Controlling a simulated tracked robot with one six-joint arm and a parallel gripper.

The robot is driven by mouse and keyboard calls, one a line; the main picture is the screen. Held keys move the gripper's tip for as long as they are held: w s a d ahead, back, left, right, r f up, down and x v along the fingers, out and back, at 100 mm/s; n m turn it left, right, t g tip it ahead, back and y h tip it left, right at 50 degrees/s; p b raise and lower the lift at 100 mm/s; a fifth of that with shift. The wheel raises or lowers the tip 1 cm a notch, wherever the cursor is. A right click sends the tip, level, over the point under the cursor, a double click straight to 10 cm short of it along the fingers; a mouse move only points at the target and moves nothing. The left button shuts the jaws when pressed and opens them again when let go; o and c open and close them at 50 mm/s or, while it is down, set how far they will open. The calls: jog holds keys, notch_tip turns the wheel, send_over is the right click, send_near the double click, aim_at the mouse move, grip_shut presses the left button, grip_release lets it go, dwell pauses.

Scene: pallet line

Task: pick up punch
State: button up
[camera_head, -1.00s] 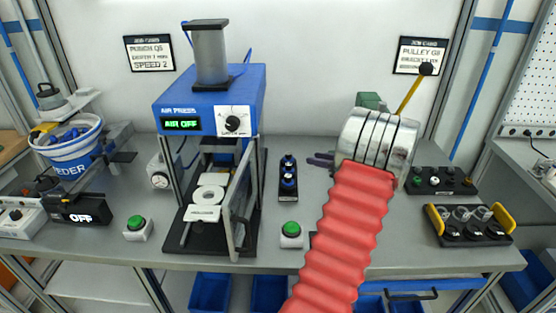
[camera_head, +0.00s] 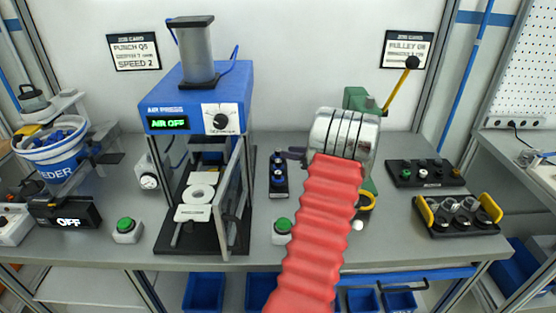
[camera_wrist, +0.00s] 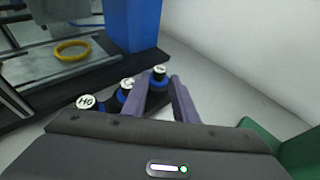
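Several small punches with black and blue bodies stand in a dark rack (camera_head: 278,190), right of the blue air press (camera_head: 198,95). In the wrist view three show white round tops: one marked H6 (camera_wrist: 87,103), a middle one (camera_wrist: 126,86) and a far one (camera_wrist: 159,76); the last two labels are too small to read. My gripper (camera_head: 293,153) is beside the rack's far right side. In the wrist view its two purple fingers (camera_wrist: 162,92) are apart and empty, with the far punch showing between their tips. Whether they touch it cannot be told.
A job card (camera_head: 133,51) reads "PUNCH", with an unclear code. A green button (camera_head: 283,226) sits in front of the rack. A yellow ring (camera_wrist: 72,50) lies left in the wrist view.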

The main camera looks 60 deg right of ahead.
aim_at(278, 150)
jog(key=shift+x, duration=1.05)
jog(key=shift+x, duration=2.6)
jog(key=shift+c, duration=0.5)
grip_shut()
